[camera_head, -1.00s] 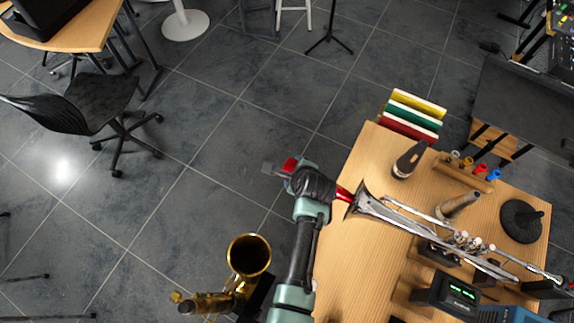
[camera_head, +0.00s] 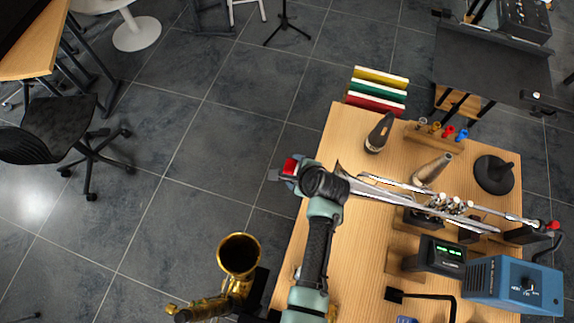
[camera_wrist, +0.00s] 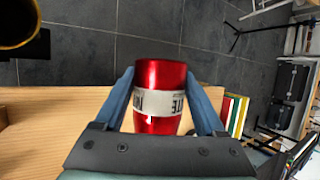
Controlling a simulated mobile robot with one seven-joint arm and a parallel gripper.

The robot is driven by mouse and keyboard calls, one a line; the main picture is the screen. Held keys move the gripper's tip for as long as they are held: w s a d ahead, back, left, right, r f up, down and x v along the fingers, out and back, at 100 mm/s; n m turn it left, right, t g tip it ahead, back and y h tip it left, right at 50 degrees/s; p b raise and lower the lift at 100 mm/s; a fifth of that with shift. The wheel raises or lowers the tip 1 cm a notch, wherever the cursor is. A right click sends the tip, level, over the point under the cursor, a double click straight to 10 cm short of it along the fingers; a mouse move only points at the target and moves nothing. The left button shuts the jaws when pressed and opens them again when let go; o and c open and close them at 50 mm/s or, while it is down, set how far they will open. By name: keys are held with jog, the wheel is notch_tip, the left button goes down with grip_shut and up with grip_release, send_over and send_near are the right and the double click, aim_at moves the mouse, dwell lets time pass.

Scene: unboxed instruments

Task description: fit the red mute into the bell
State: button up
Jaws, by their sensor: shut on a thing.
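The red mute (camera_wrist: 162,125) shows in the wrist view with a pale lettered label round it. My gripper (camera_wrist: 162,80) is shut on it, one blue finger on each side. In the head view my wrist hangs at the left end of the silver trumpet (camera_head: 382,189), which lies across the table. The flared bell (camera_head: 342,173) points left and is mostly covered by my wrist.
A gold horn (camera_head: 238,255) stands left of the wooden table (camera_head: 345,250), below my wrist. Right of my arm are a lit black device (camera_head: 440,252) and a blue box (camera_head: 510,283). A dark cone (camera_head: 379,133) and colored books (camera_head: 378,90) are at the back.

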jog(key=shift+s+d, duration=0.3)
jog(key=shift+d, duration=0.65)
jog(key=shift+s+d, duration=0.3)
jog(key=shift+d, duration=0.6)
jog(key=shift+s+d+r+p, duration=0.15)
jog(key=shift+d+p, duration=0.1)
jog(key=shift+d, duration=0.2)
jog(key=shift+s+d+p, duration=0.1)
jog(key=shift+d+p, duration=0.15)
jog(key=shift+d, duration=0.15)
jog(key=o, duration=1.4)
jog(key=shift+s, duration=0.1)
jog(key=shift+r, duration=0.1)
jog(key=v, duration=1.2)
jog(key=shift+s+r, duration=0.15)
jog(key=shift+r, duration=0.2)
jog(key=shift+c, duration=0.2)
